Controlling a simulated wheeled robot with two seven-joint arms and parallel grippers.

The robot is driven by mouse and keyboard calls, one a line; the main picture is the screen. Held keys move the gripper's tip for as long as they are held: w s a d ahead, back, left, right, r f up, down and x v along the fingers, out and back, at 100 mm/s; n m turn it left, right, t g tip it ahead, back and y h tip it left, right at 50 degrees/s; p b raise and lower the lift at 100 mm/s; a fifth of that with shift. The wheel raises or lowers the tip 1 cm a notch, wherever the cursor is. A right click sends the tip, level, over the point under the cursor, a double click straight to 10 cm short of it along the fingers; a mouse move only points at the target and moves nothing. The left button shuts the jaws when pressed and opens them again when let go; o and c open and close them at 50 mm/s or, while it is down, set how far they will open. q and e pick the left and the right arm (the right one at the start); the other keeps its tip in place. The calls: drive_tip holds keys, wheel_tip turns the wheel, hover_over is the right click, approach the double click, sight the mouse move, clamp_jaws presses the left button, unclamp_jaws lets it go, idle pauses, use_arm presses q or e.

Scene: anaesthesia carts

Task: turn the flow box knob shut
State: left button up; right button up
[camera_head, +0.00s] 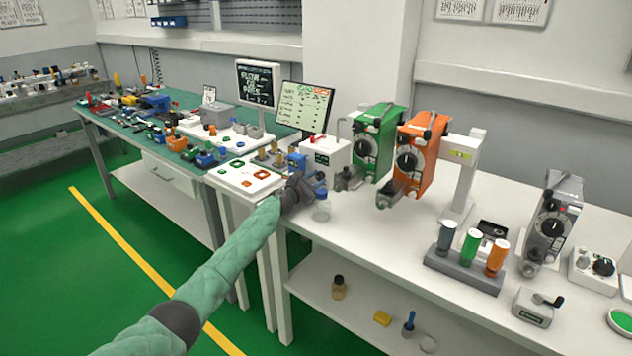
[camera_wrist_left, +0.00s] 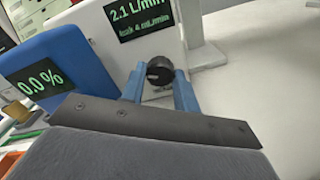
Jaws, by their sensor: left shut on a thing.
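The flow box (camera_head: 322,151) is a white box with a dark display, standing on the white bench in the head view. In the left wrist view the flow box's display (camera_wrist_left: 140,17) reads 2.1 L/min with a leak line of 4 mL/min. Its black round knob (camera_wrist_left: 158,70) is on the front below the display. My left gripper (camera_wrist_left: 160,84) has its two blue fingers on either side of the knob and is shut on it. In the head view my left gripper (camera_head: 316,183) is in front of the flow box and hides the knob. My right gripper is out of view.
A blue box (camera_wrist_left: 62,75) reading 0.0 % stands close left of the flow box. Green (camera_head: 375,140) and orange (camera_head: 412,158) dial units stand to the right. A white panel (camera_head: 243,178) lies left.

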use_arm(q)
drive_tip(key=shift+f, duration=0.1)
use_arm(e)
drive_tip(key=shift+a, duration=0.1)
use_arm(q)
drive_tip(key=o, duration=0.7)
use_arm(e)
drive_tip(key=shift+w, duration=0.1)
use_arm(q)
drive_tip(key=p+v, duration=0.1)
drive_tip(key=v, duration=0.5)
drive_tip(key=shift+s+a, duration=0.15)
drive_tip(key=shift+a, duration=0.1)
drive_tip(key=shift+s+a, duration=0.25)
drive_tip(key=shift+s, duration=0.25)
drive_tip(key=shift+a, duration=0.1)
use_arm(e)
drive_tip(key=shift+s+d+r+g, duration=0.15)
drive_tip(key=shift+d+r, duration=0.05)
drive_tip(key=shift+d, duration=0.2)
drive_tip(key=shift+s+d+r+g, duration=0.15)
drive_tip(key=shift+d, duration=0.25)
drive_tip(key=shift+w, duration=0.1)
